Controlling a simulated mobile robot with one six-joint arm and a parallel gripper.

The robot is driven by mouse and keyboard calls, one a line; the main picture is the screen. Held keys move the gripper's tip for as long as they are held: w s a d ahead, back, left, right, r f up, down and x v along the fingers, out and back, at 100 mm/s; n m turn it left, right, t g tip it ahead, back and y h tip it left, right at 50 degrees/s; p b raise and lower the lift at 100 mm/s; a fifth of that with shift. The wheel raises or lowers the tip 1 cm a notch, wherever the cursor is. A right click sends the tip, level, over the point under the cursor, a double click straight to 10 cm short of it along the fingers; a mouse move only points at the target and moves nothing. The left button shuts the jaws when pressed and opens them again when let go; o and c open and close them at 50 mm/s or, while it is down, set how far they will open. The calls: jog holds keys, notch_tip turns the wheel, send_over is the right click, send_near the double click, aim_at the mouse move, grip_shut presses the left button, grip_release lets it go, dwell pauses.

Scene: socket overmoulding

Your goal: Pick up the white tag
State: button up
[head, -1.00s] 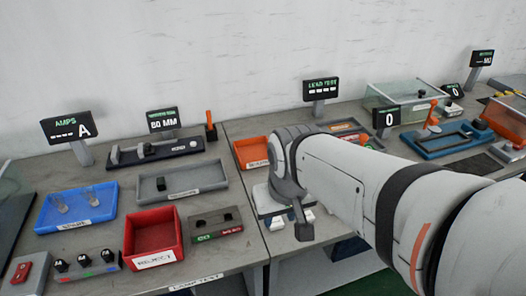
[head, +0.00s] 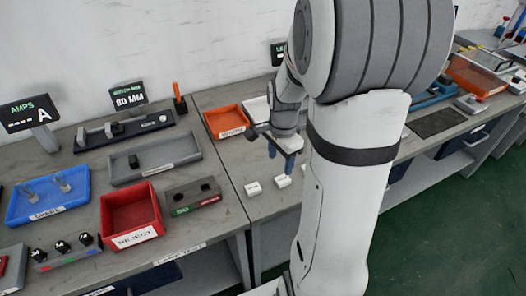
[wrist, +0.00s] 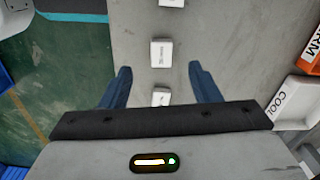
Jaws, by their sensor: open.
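Small white tags lie in a row on the grey bench. In the head view one tag (head: 253,188) lies at the left and another (head: 282,181) to its right, below my gripper (head: 282,152). In the wrist view one tag (wrist: 161,53) lies just past the fingertips, centred between them. Another tag (wrist: 160,97) is between the blue fingers, partly hidden by the gripper body, and a third (wrist: 172,3) is cut by the top edge. My gripper (wrist: 160,72) is open and empty, pointing down above the bench. The print on the tags is too small to read.
An orange tray (head: 226,134) and a white tray labelled COOL (wrist: 294,104) stand behind the tags. A red reject bin (head: 131,193) and a dark fixture block (head: 180,203) are to the left. The bench's front edge drops off close to the tags.

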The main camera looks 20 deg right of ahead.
aim_at(281, 180)
jog(key=shift+w+d+f+m, duration=0.2)
jog(key=shift+d+f+m, duration=0.2)
jog(key=shift+f, duration=0.1)
jog(key=shift+d+f, duration=0.1)
jog(key=shift+f, duration=0.25)
notch_tip(281, 180, down, 7)
jog(key=shift+f, duration=0.15)
jog(key=c, duration=1)
